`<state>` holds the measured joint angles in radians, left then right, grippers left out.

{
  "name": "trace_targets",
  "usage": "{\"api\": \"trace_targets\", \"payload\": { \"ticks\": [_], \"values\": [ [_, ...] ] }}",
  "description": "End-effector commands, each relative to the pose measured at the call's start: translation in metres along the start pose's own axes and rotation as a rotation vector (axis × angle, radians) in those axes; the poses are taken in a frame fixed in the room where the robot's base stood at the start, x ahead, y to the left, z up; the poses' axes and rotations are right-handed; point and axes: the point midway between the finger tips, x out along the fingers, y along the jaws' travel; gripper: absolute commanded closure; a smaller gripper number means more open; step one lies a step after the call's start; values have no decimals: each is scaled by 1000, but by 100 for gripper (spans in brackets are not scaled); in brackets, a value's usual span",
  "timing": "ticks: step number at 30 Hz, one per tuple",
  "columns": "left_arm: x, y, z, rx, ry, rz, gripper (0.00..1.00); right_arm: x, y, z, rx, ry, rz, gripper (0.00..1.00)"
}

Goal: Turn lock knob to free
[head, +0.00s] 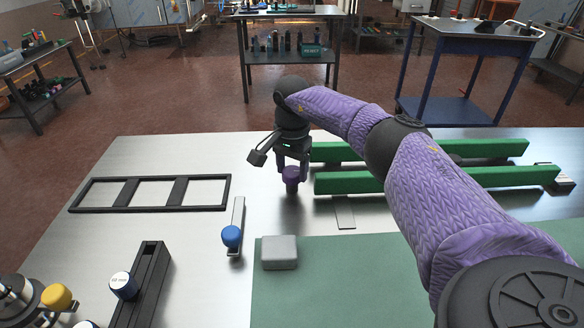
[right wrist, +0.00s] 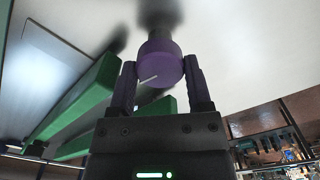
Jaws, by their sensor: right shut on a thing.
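A purple knob (head: 291,184) stands on the metal table top, left of the green rails. My right gripper (head: 292,168) comes down on it from above, its fingers shut on the knob's two sides. In the right wrist view the purple knob (right wrist: 160,64) sits between the two fingers (right wrist: 160,85), and a pale line shows on its face, lying at a slant. The dark base behind the knob is blurred. My left gripper is not in view.
Two green rails (head: 440,180) lie right of the knob. A blue-knobbed lever (head: 231,236) and a grey block (head: 279,252) stand nearer. A black frame (head: 150,208) lies at left. A green mat (head: 370,275) covers the front.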

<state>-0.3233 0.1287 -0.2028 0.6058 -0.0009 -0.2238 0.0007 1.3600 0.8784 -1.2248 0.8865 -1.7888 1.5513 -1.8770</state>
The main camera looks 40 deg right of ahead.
Motion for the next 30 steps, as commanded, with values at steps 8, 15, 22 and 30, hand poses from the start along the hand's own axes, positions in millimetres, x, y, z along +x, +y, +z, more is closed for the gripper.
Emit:
{"api": "trace_targets", "payload": {
  "ticks": [8,15,22,30],
  "values": [
    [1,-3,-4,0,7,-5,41,-1,-1,0,-100,0,-4,95],
    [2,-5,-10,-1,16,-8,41,-1,-1,0,-130,0,-4,95],
    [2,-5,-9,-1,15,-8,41,-1,-1,0,-132,1,-4,95],
    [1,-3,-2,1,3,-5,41,-1,-1,0,-131,1,-3,7]
  ]
}}
